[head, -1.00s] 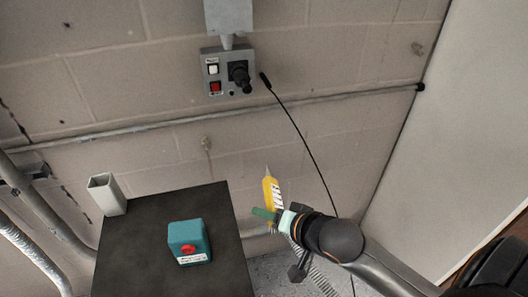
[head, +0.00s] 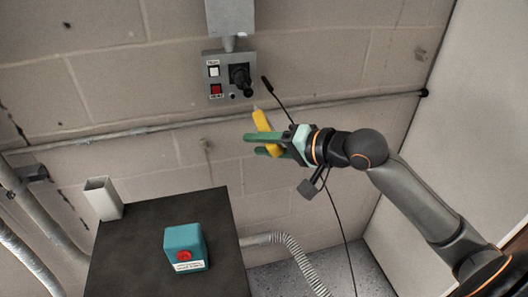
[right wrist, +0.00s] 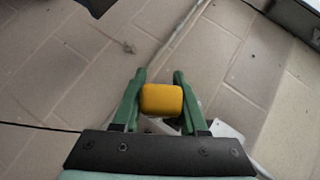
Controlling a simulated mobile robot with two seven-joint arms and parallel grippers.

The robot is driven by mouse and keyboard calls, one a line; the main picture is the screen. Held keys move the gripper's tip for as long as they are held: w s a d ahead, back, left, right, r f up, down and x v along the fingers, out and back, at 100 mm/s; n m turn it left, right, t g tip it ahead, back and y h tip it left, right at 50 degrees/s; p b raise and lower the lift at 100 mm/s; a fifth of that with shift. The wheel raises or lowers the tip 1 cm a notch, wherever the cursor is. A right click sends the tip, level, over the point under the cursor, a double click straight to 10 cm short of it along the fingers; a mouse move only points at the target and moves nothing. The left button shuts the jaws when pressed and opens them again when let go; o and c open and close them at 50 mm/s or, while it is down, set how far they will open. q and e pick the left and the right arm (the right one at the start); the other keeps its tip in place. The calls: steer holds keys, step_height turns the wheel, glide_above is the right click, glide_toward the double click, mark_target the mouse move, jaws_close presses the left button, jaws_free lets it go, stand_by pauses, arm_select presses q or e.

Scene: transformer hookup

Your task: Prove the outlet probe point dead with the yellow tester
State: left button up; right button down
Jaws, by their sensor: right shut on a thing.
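The yellow tester (head: 262,121) is held by my right gripper (head: 266,143), its tip pointing up toward the wall outlet box. In the right wrist view the tester's yellow end (right wrist: 162,99) sits between the green fingers (right wrist: 160,100). The grey outlet box (head: 226,74) is on the wall above, with a white button, a red button, a black plug or socket and a small dark round spot (head: 232,96) at its lower edge, which may be the probe point. The tester tip is below and right of the box, apart from it in the picture. My left gripper is not in view.
A dark table (head: 160,248) stands at lower left with a teal box (head: 185,246) bearing a red button, and a pale open holder (head: 103,197). A black cable (head: 300,133) hangs behind my right gripper. A conduit (head: 150,129) runs along the wall.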

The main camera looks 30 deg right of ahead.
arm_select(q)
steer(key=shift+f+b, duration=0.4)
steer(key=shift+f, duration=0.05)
arm_select(e)
steer(key=shift+w+d, duration=0.2)
steer(key=shift+w, duration=0.55)
steer(key=shift+w+d, duration=0.2)
steer(key=shift+w, duration=0.55)
steer(key=shift+w+d, duration=0.2)
steer(key=shift+w, duration=0.55)
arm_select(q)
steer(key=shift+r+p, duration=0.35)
arm_select(e)
steer(key=shift+w+d, duration=0.15)
steer(key=shift+w, duration=0.4)
arm_select(q)
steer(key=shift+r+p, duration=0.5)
steer(key=shift+p, duration=0.05)
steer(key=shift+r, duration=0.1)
stand_by(0.4)
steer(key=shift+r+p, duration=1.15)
steer(key=shift+p, duration=0.05)
arm_select(e)
steer(key=s+a, duration=0.1)
steer(key=s, duration=0.5)
steer(key=shift+s+a, duration=0.35)
steer(key=shift+a, duration=0.05)
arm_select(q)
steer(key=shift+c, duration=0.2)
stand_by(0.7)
